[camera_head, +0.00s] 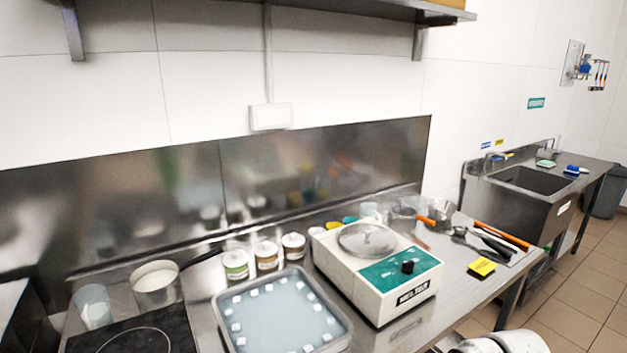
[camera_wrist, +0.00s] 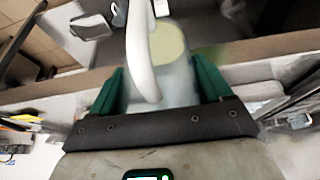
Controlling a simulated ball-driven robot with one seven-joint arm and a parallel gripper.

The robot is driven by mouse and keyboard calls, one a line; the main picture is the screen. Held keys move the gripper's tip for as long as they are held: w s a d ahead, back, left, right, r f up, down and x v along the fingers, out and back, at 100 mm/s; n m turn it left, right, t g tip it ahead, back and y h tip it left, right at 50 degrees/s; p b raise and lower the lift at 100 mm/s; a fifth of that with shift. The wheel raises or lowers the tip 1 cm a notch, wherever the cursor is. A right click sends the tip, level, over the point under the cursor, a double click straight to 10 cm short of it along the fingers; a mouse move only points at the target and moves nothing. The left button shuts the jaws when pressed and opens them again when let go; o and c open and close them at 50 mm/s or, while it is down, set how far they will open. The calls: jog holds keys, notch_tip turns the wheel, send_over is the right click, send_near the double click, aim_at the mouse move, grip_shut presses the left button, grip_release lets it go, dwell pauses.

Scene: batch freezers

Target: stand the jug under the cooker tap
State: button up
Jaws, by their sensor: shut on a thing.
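In the wrist view, my gripper (camera_wrist: 160,80) has its two green fingers shut on the jug (camera_wrist: 180,78). The jug has a pale, see-through body, a curved white handle and a yellowish-green area at its far end. The handle crosses in front of the body and hides part of it. The jug and my gripper do not show in the head view. I cannot make out the cooker tap in either view.
A steel counter holds a tray (camera_head: 219,305) of white cubes, a white machine (camera_head: 410,290) with a green panel, a saucepan (camera_head: 158,286), a clear beaker (camera_head: 92,306) and several small tubs. A sink (camera_head: 535,180) stands farther right, with tiled floor (camera_head: 590,265) before it.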

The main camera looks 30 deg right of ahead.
jog(key=w+a+f+b, duration=0.1)
jog(key=w+a+f, duration=0.1)
jog(key=a+f, duration=0.4)
jog(key=w+a+f+b, duration=0.1)
jog(key=a+f, duration=0.6)
jog(key=a, duration=0.8)
jog(key=shift+w+a+m, duration=0.15)
jog(key=shift+w+m, duration=0.15)
jog(key=shift+w, duration=0.35)
